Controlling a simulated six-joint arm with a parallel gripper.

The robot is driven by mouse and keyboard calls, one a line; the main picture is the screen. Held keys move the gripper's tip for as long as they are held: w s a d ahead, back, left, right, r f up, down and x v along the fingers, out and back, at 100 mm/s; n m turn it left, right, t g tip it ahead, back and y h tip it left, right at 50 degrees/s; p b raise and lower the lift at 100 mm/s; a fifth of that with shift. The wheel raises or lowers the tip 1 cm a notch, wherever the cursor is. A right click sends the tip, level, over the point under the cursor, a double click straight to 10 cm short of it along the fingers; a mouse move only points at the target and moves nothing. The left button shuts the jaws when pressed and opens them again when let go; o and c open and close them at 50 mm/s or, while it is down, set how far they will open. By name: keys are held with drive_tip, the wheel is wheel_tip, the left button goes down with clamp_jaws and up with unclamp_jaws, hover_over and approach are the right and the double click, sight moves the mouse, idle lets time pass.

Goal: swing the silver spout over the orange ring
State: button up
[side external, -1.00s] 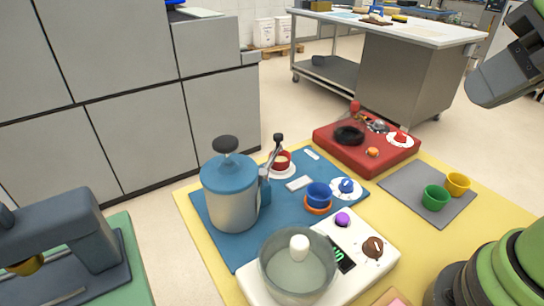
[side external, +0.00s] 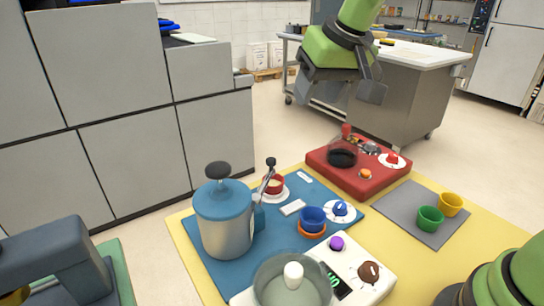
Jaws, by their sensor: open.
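The silver spout (side external: 264,184) with a black knob on top rises from the blue tap on the right side of a grey urn (side external: 227,230) with a blue lid. It leans toward the red cup (side external: 273,186); whether it hangs over that cup I cannot tell. The orange ring (side external: 312,233) lies on the blue mat to the right of the urn, with a blue cup (side external: 312,218) standing on it. My gripper (side external: 343,92) is open and empty, high above and behind the red station, well apart from the spout.
A white scale (side external: 375,290) with a large bowl (side external: 290,285) stands in front of the ring. A blue knob on a white dial (side external: 340,210) is right of the cup. The red station (side external: 350,178) is behind. Green (side external: 430,218) and yellow cups (side external: 451,204) stand on a grey mat.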

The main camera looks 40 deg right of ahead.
drive_tip(key=n, duration=0.1)
approach(271, 159)
drive_tip(key=shift+h, duration=0.3)
drive_tip(key=x, duration=0.9)
drive_tip(key=shift+a, duration=0.25)
drive_tip(key=shift+c, duration=0.2)
clamp_jaws()
